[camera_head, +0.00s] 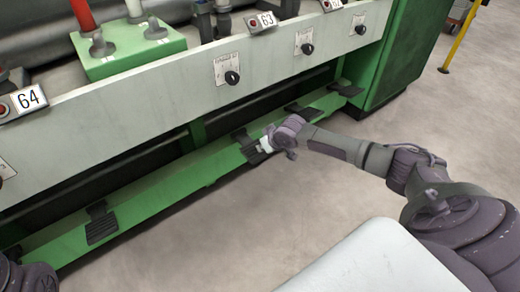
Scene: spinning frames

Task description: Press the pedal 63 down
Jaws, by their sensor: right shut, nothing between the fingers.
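The label 63 (267,20) is on the upper edge of the pale machine panel. A black pedal (254,156) on the green rail lies below and left of this label; no number shows on the pedal itself. My right gripper (264,145) is shut and empty, with its fingertips over this pedal and hiding part of it. I cannot tell whether they touch it or whether it is pressed. My left gripper is not in view; only a dark piece of my left arm shows at the bottom left.
Other black pedals sit along the green rail (160,192), one at the near left (102,226) and others farther right (303,109). Label 64 (28,98) is at the left. The panel has black knobs (232,77). Grey floor (200,250) in front is clear.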

